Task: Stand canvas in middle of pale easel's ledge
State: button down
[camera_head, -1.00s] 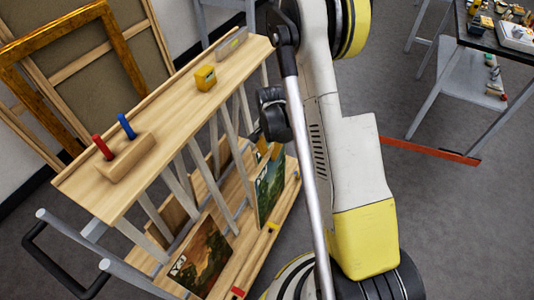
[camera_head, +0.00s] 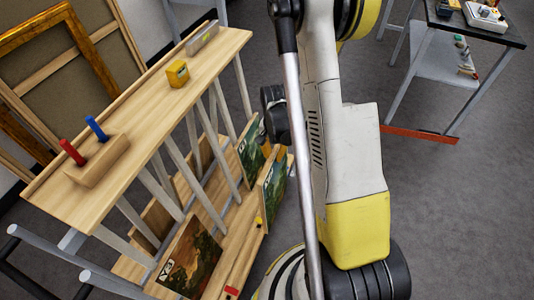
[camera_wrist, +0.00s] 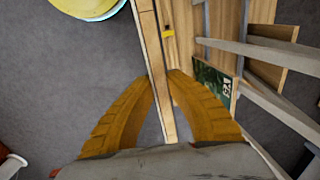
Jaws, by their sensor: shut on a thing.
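A canvas (camera_head: 274,187) with a dark green painted face is at the right side of the slatted rack in the head view. In the wrist view its narrow pale edge (camera_wrist: 153,70) runs between the two orange fingers of my gripper (camera_wrist: 160,85), which is shut on it. In the head view, my arm hides most of the gripper. A second green canvas (camera_head: 250,150) stands in the rack behind; it also shows in the wrist view (camera_wrist: 209,80). A canvas with a brown and orange picture (camera_head: 192,258) stands nearer. I cannot make out the pale easel.
The rack's wooden top (camera_head: 145,120) carries a block with red and blue sticks (camera_head: 98,160), a yellow cube (camera_head: 177,74) and a grey bar (camera_head: 202,38). A gilt frame (camera_head: 92,60) leans behind. A dark-topped table (camera_head: 470,28) stands right. Grey floor (camera_head: 450,220) is clear between.

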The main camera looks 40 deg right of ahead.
jog(key=s+d+b, duration=0.1)
jog(key=s+d, duration=0.3)
jog(key=s, duration=0.3)
jog(key=shift+d+b, duration=0.3)
jog(key=shift+w, duration=0.1)
dwell(0.6)
